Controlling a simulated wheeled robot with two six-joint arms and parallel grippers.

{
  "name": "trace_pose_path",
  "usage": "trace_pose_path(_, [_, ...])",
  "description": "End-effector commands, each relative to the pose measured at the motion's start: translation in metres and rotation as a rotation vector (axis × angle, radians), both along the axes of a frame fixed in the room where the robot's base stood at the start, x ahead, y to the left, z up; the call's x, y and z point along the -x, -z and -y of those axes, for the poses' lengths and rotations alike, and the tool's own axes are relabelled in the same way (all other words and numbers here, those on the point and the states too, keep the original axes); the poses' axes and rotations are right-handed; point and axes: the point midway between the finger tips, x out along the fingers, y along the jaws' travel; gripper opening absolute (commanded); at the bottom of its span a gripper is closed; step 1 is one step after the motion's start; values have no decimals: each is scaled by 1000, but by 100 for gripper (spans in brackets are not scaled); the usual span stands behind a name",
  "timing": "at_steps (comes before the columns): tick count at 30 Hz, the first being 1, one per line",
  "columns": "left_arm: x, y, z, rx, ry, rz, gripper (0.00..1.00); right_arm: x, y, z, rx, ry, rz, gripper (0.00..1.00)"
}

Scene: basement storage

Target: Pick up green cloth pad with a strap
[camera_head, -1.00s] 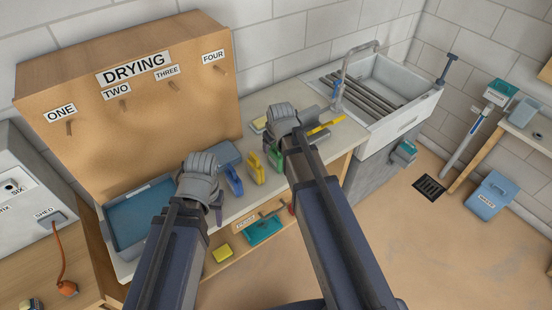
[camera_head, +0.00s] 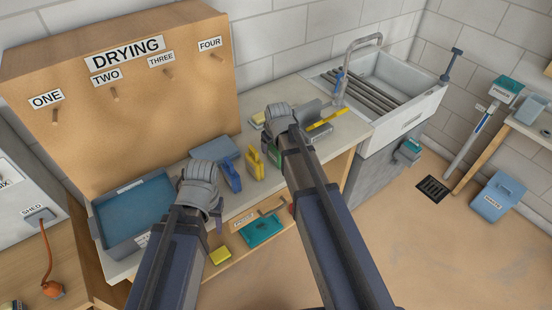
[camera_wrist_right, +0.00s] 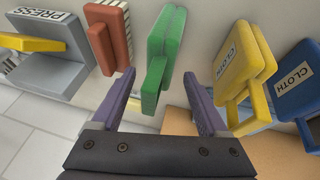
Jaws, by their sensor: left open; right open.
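The green cloth pad (camera_wrist_right: 162,62) stands on the counter in the right wrist view. It has a thick upright body and a strap-like loop on its near side. My right gripper (camera_wrist_right: 160,88) is open, with one finger on each side of the pad's near part and gaps on both sides. In the head view only a bit of the green pad (camera_head: 275,155) shows beside the right gripper (camera_head: 284,148), which hides the rest. My left gripper (camera_head: 212,203) is open and empty-looking over the counter's front edge, further left; its fingertips are partly hidden.
Yellow (camera_wrist_right: 244,75) and blue (camera_wrist_right: 297,88) cloth pads stand right of the green one. A red-brown block (camera_wrist_right: 110,38) and a grey press (camera_wrist_right: 62,62) stand left. A blue tray (camera_head: 108,212) lies left on the counter; a sink (camera_head: 420,85) is at the right.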

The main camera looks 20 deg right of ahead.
Motion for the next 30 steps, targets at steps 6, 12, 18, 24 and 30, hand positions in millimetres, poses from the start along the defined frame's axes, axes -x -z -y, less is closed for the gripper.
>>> trace_pose_path(6, [0, -1, 0, 0, 0, 0, 50, 0, -1, 0, 0, 0, 0, 72])
trace_pose_path(12, [0, -1, 0, 0, 0, 0, 50, 0, -1, 0, 0, 0, 0, 50])
trace_pose_path(18, [0, -1, 0, 0, 0, 0, 50, 0, -1, 0, 0, 0, 0, 28])
trace_pose_path(24, [0, -1, 0, 0, 0, 0, 50, 0, -1, 0, 0, 0, 0, 5])
trace_pose_path(30, [0, -1, 0, 0, 0, 0, 50, 0, -1, 0, 0, 0, 0, 0])
